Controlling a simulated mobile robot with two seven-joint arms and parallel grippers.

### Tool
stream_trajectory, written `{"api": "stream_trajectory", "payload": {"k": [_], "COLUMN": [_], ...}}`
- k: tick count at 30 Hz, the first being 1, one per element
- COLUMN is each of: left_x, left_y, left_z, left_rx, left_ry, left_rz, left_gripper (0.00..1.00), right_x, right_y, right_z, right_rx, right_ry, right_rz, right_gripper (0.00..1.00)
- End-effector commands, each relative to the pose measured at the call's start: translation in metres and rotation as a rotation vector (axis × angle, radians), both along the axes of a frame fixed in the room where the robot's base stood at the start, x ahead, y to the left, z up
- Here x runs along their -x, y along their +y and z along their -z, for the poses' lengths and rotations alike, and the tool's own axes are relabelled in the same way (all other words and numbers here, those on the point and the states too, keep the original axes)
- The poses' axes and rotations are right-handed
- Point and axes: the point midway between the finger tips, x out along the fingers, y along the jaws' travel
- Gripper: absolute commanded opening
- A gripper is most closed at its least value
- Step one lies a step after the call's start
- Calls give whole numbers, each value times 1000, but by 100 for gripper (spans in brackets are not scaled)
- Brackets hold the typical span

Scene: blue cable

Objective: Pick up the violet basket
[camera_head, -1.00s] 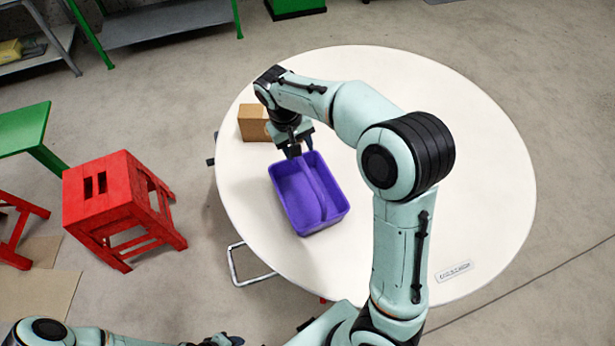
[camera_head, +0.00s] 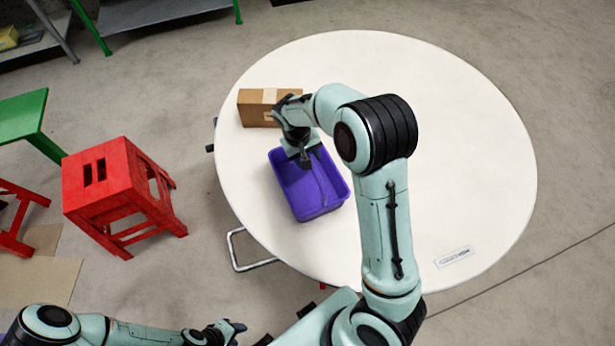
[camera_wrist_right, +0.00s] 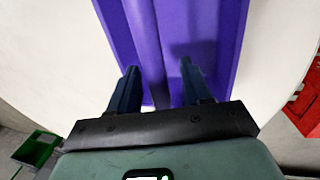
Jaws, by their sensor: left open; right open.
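The violet basket (camera_head: 329,200) stands on the round white table, near its left edge. It has a lengthwise bar down its middle. My right gripper (camera_head: 304,162) is over the basket's far part and hides some of it. In the right wrist view the basket (camera_wrist_right: 215,40) lies beyond my open right fingers (camera_wrist_right: 158,82), with the middle bar (camera_wrist_right: 146,40) between them in the picture. I cannot tell whether they touch it. My left gripper (camera_head: 235,328) is open and empty at the bottom edge of the head view, off the table and away from the basket.
A brown cardboard box (camera_head: 258,108) stands on the table (camera_head: 440,130) just behind the basket, close to my right wrist. A small label (camera_head: 454,256) lies near the right front edge. A red stool (camera_head: 110,190) stands left of the table. The table's right side is clear.

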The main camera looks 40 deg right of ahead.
Motion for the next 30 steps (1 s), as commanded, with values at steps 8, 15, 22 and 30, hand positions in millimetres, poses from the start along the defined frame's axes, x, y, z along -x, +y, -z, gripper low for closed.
{"api": "stream_trajectory", "payload": {"k": [8,15,22,30], "left_x": [0,0,0,-1], "left_y": [0,0,0,0], "left_z": [0,0,0,-1], "left_rx": [0,0,0,0], "left_ry": [0,0,0,-1], "left_rz": [0,0,0,0], "left_gripper": [43,43,43,43], "right_x": [0,0,0,-1], "right_y": [-1,-1,-1,-1], "right_z": [7,6,6,-10], "right_rx": [0,0,0,0], "right_ry": [0,-1,-2,-5], "right_rz": [0,0,0,-1], "right_gripper": [49,0,0,0]}}
